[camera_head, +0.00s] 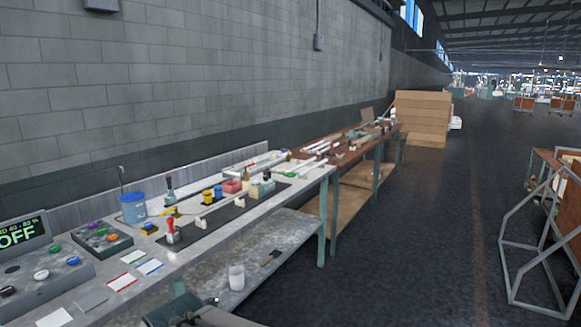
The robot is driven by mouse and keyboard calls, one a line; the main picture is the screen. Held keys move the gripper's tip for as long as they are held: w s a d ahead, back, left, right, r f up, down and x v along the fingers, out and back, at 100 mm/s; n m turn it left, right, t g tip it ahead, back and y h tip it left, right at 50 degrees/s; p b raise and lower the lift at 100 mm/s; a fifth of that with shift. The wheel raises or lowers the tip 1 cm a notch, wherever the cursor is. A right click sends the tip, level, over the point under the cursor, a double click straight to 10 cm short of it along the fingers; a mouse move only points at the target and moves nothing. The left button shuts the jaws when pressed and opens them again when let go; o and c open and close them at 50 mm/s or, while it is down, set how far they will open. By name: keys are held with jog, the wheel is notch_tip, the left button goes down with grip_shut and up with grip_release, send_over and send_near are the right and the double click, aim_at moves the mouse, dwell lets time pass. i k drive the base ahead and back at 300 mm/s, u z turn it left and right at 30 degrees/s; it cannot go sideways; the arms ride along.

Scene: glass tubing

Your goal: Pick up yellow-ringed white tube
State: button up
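More white tubes (313,149) lie farther back, around the start of the brown table. I cannot tell which of these carries a yellow ring. A part of my own arm shows at the bottom edge, left of centre, in front of the bench. My gripper's fingers are not in view.
The grey workbench (92,305) holds a blue container (132,208), a red-topped tool (171,232), a button panel (104,237) and a control box reading OFF. A white cup (236,277) stands on the lower shelf. A metal frame (540,245) stands right; the dark floor between is clear.

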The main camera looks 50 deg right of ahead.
aim_at(309, 161)
jog(key=z, duration=0.85)
jog(key=i, duration=0.8)
jog(key=z, duration=1.1)
jog(key=i, duration=2.1)
jog(key=u, duration=0.35)
